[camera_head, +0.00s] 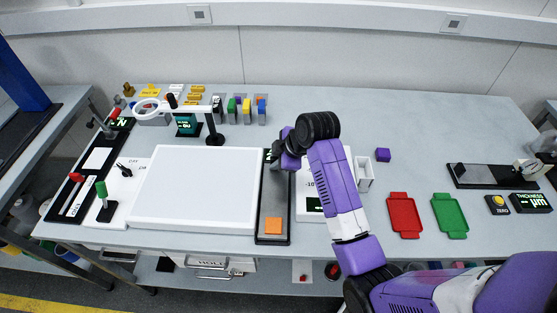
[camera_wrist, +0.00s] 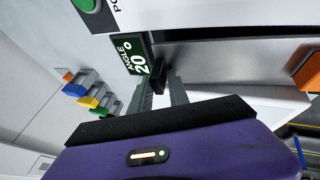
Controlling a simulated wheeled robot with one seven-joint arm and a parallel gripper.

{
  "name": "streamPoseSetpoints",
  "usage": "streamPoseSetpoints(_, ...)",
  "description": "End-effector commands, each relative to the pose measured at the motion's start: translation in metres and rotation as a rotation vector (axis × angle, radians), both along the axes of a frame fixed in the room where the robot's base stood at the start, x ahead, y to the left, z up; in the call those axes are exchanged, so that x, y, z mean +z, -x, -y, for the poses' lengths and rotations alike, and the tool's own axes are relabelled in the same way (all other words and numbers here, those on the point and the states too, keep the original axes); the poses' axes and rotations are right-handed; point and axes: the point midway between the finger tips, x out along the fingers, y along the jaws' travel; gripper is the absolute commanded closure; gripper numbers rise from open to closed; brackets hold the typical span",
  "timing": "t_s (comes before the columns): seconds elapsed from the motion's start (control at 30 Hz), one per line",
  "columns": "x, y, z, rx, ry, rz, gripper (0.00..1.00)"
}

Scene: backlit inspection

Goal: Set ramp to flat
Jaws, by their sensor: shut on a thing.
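The ramp (camera_head: 273,205) is a long narrow dark-framed board right of the white light panel, with an orange block (camera_head: 273,226) at its near end. The ramp's grey side (camera_wrist: 225,60) and the orange block (camera_wrist: 308,68) also show in the wrist view. A green-on-black display (camera_wrist: 132,55) there reads ANGLE 20°. My gripper (camera_head: 274,164) is at the ramp's far end. In the wrist view my gripper (camera_wrist: 163,92) is shut on a small black handle (camera_wrist: 157,76) beside the display. The handle is mostly hidden in the head view.
A white light panel (camera_head: 208,190) lies left of the ramp. A white instrument (camera_head: 309,189) stands just right, partly behind my arm. A ring magnifier (camera_head: 214,138) and several coloured blocks stand behind.

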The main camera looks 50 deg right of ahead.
Motion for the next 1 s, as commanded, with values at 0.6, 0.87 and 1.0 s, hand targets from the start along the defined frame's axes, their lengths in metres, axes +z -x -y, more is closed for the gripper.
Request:
streamPoseSetpoints(0.6,0.004,-0.001,0.003,-0.005,0.006,0.01,0.65)
streamPoseSetpoints(0.87,0.024,0.011,0.003,-0.006,0.007,0.012,0.65)
streamPoseSetpoints(1.0,0.044,0.023,0.003,-0.008,0.008,0.013,0.65)
